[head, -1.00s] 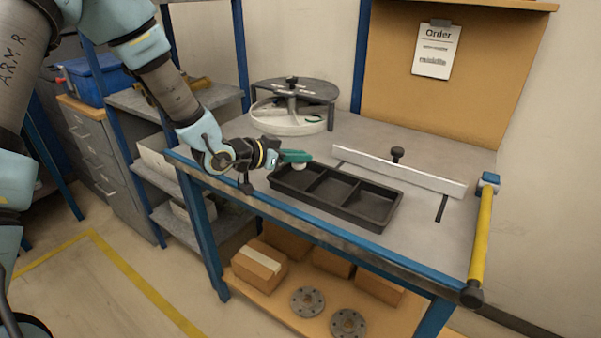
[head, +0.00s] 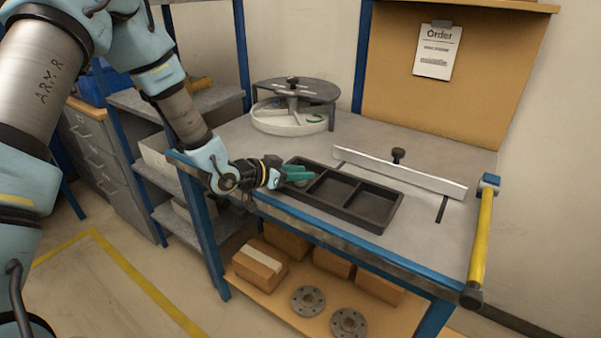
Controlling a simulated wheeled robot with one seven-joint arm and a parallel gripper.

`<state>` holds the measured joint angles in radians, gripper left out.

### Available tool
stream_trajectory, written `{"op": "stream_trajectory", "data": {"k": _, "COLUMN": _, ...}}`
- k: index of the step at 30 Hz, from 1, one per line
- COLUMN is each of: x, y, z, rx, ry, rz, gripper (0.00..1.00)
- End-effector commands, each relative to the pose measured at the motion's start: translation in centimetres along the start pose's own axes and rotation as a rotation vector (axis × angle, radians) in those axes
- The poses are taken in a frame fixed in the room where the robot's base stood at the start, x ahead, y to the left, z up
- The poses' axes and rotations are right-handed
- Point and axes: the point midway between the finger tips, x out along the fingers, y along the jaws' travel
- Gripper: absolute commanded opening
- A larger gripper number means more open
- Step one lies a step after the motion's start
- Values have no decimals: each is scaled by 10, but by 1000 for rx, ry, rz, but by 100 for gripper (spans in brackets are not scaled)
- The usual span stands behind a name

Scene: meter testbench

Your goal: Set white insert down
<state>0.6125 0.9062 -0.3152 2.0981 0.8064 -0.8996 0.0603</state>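The black tray (head: 371,226) lies along the front of the workbench and has three compartments in a row. My gripper (head: 300,174), with green fingers, points right and is low over the left compartment. A small pale patch, perhaps the white insert (head: 301,183), shows just under the fingertips. The fingers and the tray hide most of it, so I cannot tell whether it rests on the tray floor or is still held. The gap between the fingers is too small to read. The middle and right compartments look empty.
A round grey fixture (head: 290,118) with a dark top plate stands at the back left of the bench. A white rail (head: 400,173) with a black knob lies behind the tray. A yellow bar (head: 482,240) runs along the right edge. Bare bench top lies right of the tray.

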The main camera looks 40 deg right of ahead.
Motion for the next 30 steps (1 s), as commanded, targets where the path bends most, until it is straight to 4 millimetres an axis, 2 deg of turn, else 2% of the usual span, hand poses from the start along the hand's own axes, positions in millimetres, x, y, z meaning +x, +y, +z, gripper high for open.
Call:
{"op": "stream_trajectory", "data": {"k": 3, "x": 0, "y": 0, "z": 0, "rx": 0, "ry": 0, "rz": 0, "gripper": 45}}
{"op": "stream_trajectory", "data": {"k": 14, "x": -6, "y": -1, "z": -3, "rx": 0, "ry": 0, "rz": -2, "gripper": 45}}
{"op": "stream_trajectory", "data": {"k": 17, "x": -22, "y": -2, "z": -2, "rx": 0, "ry": 1, "rz": -3, "gripper": 45}}
{"op": "stream_trajectory", "data": {"k": 24, "x": -73, "y": -2, "z": -2, "rx": 1, "ry": 0, "rz": -4, "gripper": 45}}
{"op": "stream_trajectory", "data": {"k": 30, "x": -106, "y": -1, "z": -2, "rx": 1, "ry": 1, "rz": -3, "gripper": 45}}
